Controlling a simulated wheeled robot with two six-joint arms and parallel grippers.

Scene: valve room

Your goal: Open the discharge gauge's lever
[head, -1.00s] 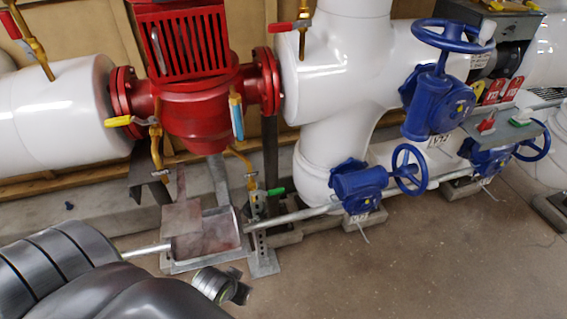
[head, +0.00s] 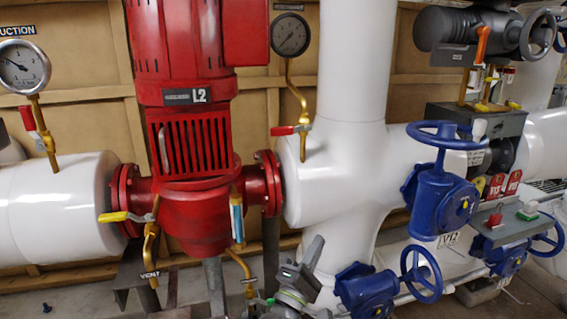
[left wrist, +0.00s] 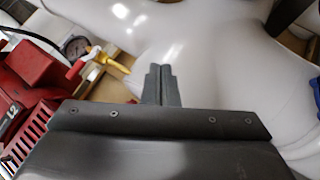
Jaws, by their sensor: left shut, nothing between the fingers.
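The discharge gauge (head: 290,36) is a round dial right of the red pump, on a bent brass pipe. Its red lever (head: 284,131) points left, crosswise to the brass pipe, just above the white pipe. My left gripper (head: 314,250) is shut and empty, low in front of the white pipes, below and apart from the lever. In the left wrist view its closed fingers (left wrist: 162,84) point at the white pipe. A gauge (left wrist: 75,47) and a red lever (left wrist: 76,68) show there at upper left. My right gripper is not in view.
The red pump (head: 195,140) stands left of the gauge. The suction gauge (head: 22,66) has its own red lever (head: 27,117) at far left. A blue handwheel (head: 445,135) stands out at right.

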